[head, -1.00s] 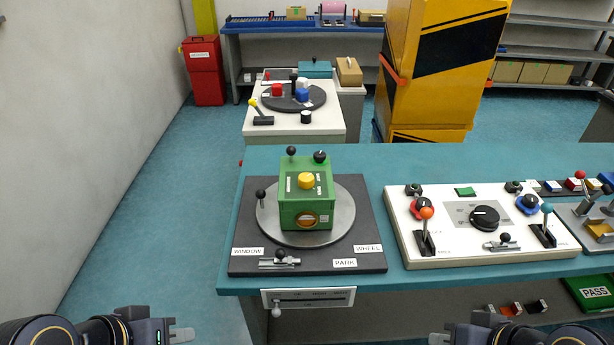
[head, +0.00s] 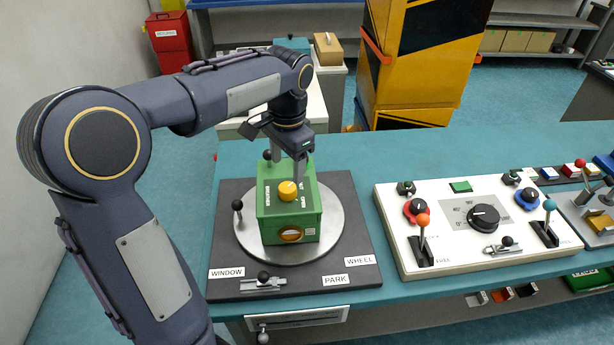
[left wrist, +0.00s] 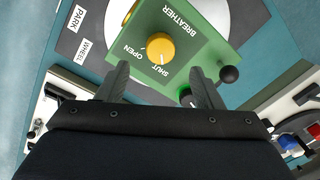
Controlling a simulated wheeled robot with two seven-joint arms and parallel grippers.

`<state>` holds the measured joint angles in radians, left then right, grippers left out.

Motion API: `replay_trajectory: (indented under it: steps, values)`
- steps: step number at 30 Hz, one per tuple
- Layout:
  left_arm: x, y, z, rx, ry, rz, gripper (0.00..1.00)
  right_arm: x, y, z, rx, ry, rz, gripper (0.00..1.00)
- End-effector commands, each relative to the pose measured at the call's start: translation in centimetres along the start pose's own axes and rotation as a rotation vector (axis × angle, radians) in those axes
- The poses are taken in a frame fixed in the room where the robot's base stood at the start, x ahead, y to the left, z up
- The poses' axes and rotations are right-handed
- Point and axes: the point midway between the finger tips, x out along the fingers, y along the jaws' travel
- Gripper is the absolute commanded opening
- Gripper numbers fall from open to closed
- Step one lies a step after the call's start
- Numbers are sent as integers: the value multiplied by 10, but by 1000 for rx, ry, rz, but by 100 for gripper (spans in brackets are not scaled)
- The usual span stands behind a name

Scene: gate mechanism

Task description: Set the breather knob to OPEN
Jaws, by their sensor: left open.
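The yellow breather knob (head: 287,191) sits on top of the green box (head: 290,222). It also shows in the left wrist view (left wrist: 161,48), beside the labels BREATHER, OPEN and SHUT. A pale mark on the knob appears to face SHUT, though it is small. My left gripper (head: 288,172) is open above the back part of the box, fingers pointing down. In the left wrist view its fingertips (left wrist: 160,71) straddle the SHUT side, with the knob just beyond them and nothing visible between them. My right gripper is out of view.
The box stands on a grey round plate (head: 333,225) on a dark base with WINDOW, PARK and WHEEL labels. A black ball handle (left wrist: 230,74) and a black knob (left wrist: 187,95) are close to the fingers. A white control panel (head: 395,215) stands to the right.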

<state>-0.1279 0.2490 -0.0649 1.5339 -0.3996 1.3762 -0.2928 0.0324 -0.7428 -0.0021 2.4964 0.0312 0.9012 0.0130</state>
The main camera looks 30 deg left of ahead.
Motion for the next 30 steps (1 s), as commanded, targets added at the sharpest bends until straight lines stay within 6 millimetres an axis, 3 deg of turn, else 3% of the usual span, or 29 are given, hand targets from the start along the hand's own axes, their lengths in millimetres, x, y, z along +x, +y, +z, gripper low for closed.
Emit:
replay_trajectory:
  steps: [12, 24, 30]
  values:
    - [62, 0, 1, -3, -2, 3, 60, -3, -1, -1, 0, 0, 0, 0]
    - [71, 1, 1, -4, 1, 3, 60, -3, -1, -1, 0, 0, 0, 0]
    - [71, 0, 1, -4, 1, 3, 34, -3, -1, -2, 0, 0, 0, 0]
